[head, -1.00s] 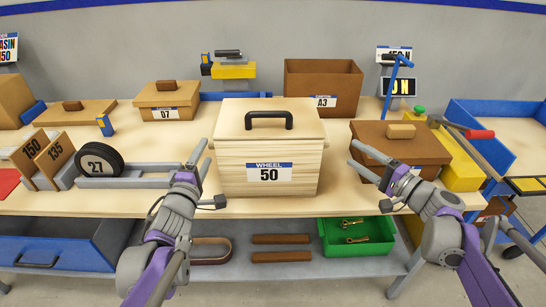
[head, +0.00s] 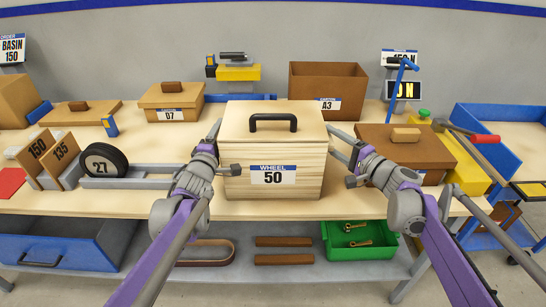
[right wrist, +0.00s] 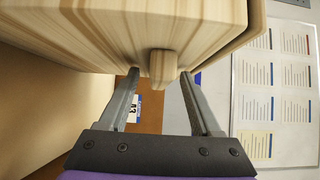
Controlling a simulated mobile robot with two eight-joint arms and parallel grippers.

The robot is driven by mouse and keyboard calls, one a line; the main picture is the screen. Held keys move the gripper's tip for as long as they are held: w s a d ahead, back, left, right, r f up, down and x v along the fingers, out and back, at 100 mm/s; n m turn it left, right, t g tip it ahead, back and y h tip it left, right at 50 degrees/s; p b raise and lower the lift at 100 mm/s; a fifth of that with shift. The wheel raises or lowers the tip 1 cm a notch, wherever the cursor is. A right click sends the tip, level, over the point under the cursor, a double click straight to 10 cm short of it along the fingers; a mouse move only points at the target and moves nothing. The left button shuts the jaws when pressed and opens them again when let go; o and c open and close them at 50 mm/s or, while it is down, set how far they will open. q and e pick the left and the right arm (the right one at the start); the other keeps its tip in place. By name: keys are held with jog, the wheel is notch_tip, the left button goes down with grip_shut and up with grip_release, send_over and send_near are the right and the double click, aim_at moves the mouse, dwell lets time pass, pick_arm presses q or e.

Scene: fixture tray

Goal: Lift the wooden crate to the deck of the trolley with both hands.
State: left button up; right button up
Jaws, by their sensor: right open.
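The wooden crate (head: 310,185) is pale, with a flat lid, a dark top handle and a label reading WHEEL 50. It stands upright on the workbench (head: 350,208) in the head view. My left gripper (head: 222,150) is at its left side, with its fingers apart. My right gripper (head: 343,157) is at its right side, also open. In the right wrist view, the crate's side block (right wrist: 162,66) sits at the mouth of my open right gripper (right wrist: 160,95), between the fingertips. The block on the left side is hidden. A blue trolley (head: 490,240) is partly visible at the right edge.
A brown lidded box (head: 440,150) stands close to the right of the crate, beside a yellow block (head: 466,172) and a red-handled tool (head: 484,138). A brown A3 box (head: 328,82) is behind.

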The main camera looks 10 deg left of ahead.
pick_arm(q)
grip_shut()
pick_arm(e)
grip_shut()
dwell(1.2)
pick_arm(q)
jog(key=shift+r, duration=0.2)
pick_arm(e)
jog(key=shift+r, duration=0.2)
